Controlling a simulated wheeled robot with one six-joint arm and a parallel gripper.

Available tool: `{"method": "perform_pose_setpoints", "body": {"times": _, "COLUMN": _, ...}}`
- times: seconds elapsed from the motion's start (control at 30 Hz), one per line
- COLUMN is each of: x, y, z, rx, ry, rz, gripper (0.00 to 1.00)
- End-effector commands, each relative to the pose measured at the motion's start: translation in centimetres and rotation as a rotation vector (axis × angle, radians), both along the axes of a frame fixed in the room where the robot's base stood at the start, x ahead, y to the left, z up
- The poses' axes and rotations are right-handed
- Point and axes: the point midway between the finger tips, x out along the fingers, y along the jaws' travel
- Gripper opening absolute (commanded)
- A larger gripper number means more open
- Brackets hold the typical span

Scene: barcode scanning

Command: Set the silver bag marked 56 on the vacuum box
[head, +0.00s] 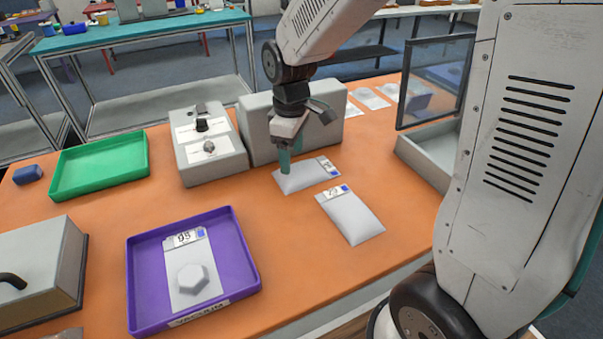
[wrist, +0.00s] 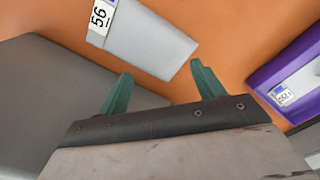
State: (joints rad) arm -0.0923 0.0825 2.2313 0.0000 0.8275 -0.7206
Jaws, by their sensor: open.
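The silver bag marked 56 (wrist: 150,40) lies flat on the orange table; in the head view this bag (head: 312,181) is just in front of a grey box. My gripper (head: 290,163) is open, pointing down at the bag's left part. In the wrist view the two teal fingers (wrist: 158,75) are spread near the bag's edge, with nothing held; I cannot tell whether they touch it. The purple vacuum box (head: 246,262) stands at the front left with a label on its front. A silver bag (head: 182,254) with a hexagonal bulge lies in it.
Another silver bag (head: 355,222) lies in front of the bag marked 56. The grey box (head: 258,128) stands close behind my gripper. A grey device (head: 213,165), a green tray (head: 145,150) and a clear-panelled case (head: 420,150) stand around. Table between the bags and purple box is clear.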

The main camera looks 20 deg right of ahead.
Motion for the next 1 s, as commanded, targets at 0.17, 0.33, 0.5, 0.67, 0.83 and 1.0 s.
{"method": "perform_pose_setpoints", "body": {"times": 0.17, "x": -0.7, "y": -0.6, "z": -2.7, "rx": 0.000, "ry": 0.004, "rz": -0.001, "gripper": 0.68}}
{"method": "perform_pose_setpoints", "body": {"times": 0.33, "x": -0.6, "y": -0.6, "z": -4.4, "rx": 0.000, "ry": 0.001, "rz": -0.001, "gripper": 0.68}}
{"method": "perform_pose_setpoints", "body": {"times": 0.5, "x": -0.6, "y": -0.5, "z": -4.5, "rx": 0.000, "ry": 0.000, "rz": -0.001, "gripper": 0.68}}
{"method": "perform_pose_setpoints", "body": {"times": 0.67, "x": -0.6, "y": -0.5, "z": -4.5, "rx": 0.000, "ry": 0.000, "rz": -0.001, "gripper": 0.43}}
{"method": "perform_pose_setpoints", "body": {"times": 0.83, "x": -0.6, "y": -0.5, "z": -4.5, "rx": 0.000, "ry": 0.000, "rz": -0.001, "gripper": 0.18}}
{"method": "perform_pose_setpoints", "body": {"times": 1.0, "x": -0.6, "y": -0.5, "z": -4.5, "rx": 0.000, "ry": 0.000, "rz": -0.001, "gripper": 0.14}}
